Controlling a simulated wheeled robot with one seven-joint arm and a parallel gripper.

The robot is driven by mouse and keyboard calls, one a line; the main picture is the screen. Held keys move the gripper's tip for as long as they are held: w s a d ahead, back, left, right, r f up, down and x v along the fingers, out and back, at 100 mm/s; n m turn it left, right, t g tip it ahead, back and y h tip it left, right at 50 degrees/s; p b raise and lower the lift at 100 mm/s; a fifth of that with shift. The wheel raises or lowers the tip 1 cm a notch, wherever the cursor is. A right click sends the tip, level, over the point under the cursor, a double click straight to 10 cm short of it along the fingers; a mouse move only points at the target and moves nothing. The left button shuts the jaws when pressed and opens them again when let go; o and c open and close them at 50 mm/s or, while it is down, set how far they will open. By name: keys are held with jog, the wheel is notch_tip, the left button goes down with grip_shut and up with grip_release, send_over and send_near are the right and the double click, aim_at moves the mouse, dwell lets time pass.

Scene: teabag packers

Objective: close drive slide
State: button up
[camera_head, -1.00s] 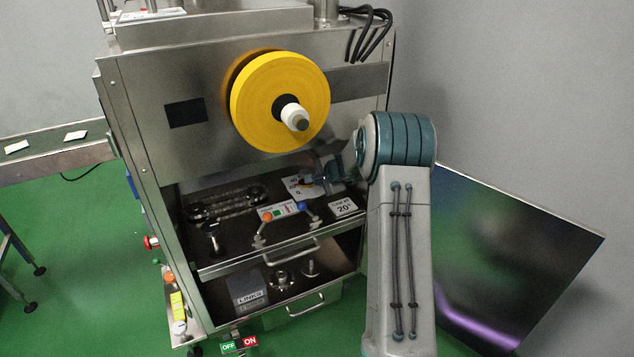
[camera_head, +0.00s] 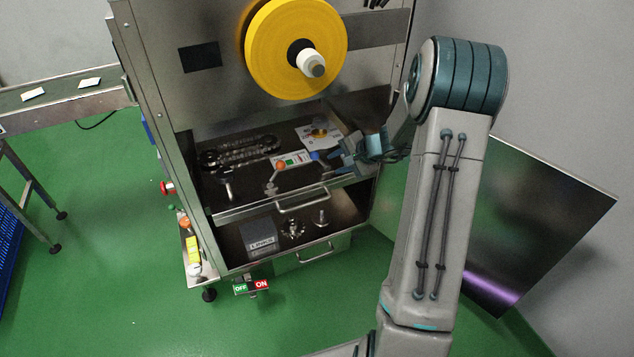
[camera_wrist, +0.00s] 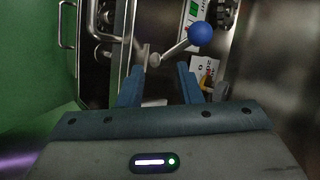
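The drive slide is the upper tray (camera_head: 240,207) in the machine's open bay, with a metal bar handle (camera_head: 303,201) on its front. I cannot tell how far out it stands. Levers with an orange knob (camera_head: 281,165) and a blue knob (camera_head: 315,155) are on it. My gripper (camera_head: 342,162) is at the tray's right front, beside the blue-knob lever. In the wrist view my gripper (camera_wrist: 158,78) has its fingers apart. The blue knob (camera_wrist: 200,33) is beyond the fingertips, and its stem slants down toward the gap. No grip on it shows.
A lower drawer (camera_head: 310,254) with its own handle sits below, with a dark box (camera_head: 260,237) above it. A yellow roll (camera_head: 290,48) overhangs the bay. A dark panel (camera_head: 530,220) stands at right. An OFF/ON switch plate (camera_head: 251,287) is low in front.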

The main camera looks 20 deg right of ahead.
jog(key=s+a+f+n+y, duration=0.1)
jog(key=s, duration=0.1)
jog(key=s+a+f+n+g+y, duration=0.1)
jog(key=s+a+f, duration=0.1)
jog(key=s+a+f+y, duration=0.1)
jog(key=s+a, duration=0.1)
jog(key=shift+s+f+n+g+y, duration=0.2)
jog(key=shift+f+n+g+y, duration=0.1)
jog(key=shift+n+y, duration=0.1)
jog(key=m+t+p, duration=0.2)
jog(key=t, duration=1)
send_near(308, 203)
jog(key=shift+y, duration=0.4)
jog(key=x, duration=0.3)
jog(key=b+x, duration=0.1)
jog(key=x, duration=0.2)
jog(key=f+b+x, duration=0.1)
jog(key=x, duration=0.3)
jog(key=shift+w+d, duration=0.15)
grip_shut()
